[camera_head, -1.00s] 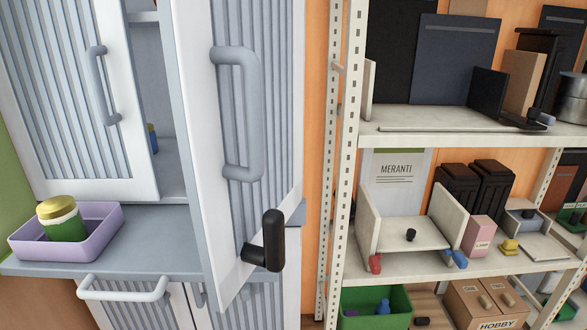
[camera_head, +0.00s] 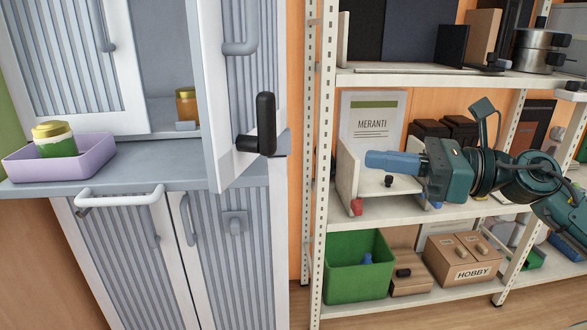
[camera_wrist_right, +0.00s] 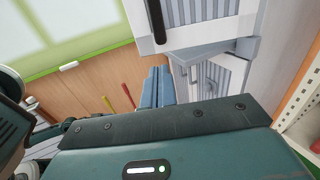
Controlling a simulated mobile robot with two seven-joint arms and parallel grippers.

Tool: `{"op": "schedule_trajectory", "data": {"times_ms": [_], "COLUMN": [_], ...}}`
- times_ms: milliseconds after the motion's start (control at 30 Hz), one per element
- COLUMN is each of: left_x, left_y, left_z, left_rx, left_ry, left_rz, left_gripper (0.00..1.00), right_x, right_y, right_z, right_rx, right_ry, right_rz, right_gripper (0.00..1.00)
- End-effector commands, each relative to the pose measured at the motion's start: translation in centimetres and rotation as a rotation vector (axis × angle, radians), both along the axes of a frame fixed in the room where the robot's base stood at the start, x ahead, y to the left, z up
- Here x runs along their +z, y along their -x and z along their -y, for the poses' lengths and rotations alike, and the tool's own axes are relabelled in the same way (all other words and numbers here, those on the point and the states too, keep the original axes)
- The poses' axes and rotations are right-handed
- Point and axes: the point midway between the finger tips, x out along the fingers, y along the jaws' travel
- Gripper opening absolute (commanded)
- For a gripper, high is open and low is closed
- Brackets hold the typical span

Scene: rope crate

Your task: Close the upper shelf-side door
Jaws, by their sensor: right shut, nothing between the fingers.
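The upper shelf-side door (camera_head: 212,80) is white with grey ribbed panels and stands swung open, edge toward me. It carries a grey bar handle (camera_head: 240,40) and a black L-shaped handle (camera_head: 265,125) low down. In the right wrist view the door (camera_wrist_right: 205,15) shows at the top with the black handle (camera_wrist_right: 155,22). My right gripper (camera_head: 370,159) is shut and empty, its blue fingers pointing left, in front of the shelf rack and apart from the door. Its fingers also show in the right wrist view (camera_wrist_right: 158,85). My left gripper is out of view.
The left upper door (camera_head: 70,70) stands beside the opening, where an orange jar (camera_head: 186,106) shows inside. A purple tray (camera_head: 95,165) with a green jar (camera_head: 55,140) sits on the counter. The shelf rack (camera_head: 430,212) stands right, with a green bin (camera_head: 345,281) and a box (camera_head: 462,269) below.

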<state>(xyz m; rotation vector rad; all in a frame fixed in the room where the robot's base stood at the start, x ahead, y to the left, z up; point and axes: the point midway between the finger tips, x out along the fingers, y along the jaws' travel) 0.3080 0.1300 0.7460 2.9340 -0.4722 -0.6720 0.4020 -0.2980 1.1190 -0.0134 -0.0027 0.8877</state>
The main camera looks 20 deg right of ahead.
Motion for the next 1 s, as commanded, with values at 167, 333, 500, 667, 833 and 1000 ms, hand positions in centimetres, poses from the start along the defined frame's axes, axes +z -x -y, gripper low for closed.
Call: {"op": "schedule_trajectory", "data": {"times_ms": [167, 333, 500, 667, 833, 1000], "left_x": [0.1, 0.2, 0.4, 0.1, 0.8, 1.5], "left_y": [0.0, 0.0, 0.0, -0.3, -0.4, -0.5], "left_z": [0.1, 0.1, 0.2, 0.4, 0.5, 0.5], "left_rx": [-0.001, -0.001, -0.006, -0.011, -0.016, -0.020], "left_ry": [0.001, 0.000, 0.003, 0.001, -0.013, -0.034], "left_rz": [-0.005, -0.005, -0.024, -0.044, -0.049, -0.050], "left_gripper": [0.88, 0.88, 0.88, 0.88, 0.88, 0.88], "right_x": [0.1, 0.2, 0.4, 0.4, 0.6, 0.6], "right_y": [-1.5, -3.0, -3.7, -4.4, -5.1, -5.8], "right_z": [-2.0, -3.7, -4.5, -5.2, -5.9, -6.9], "right_rx": [0.003, -0.001, 0.000, -0.002, -0.007, -0.004], "right_ry": [0.000, -0.002, -0.012, -0.010, -0.014, -0.013], "right_rz": [-0.004, -0.004, -0.003, -0.002, -0.004, -0.005], "right_gripper": [0.00, 0.00, 0.00, 0.00, 0.00, 0.00]}}
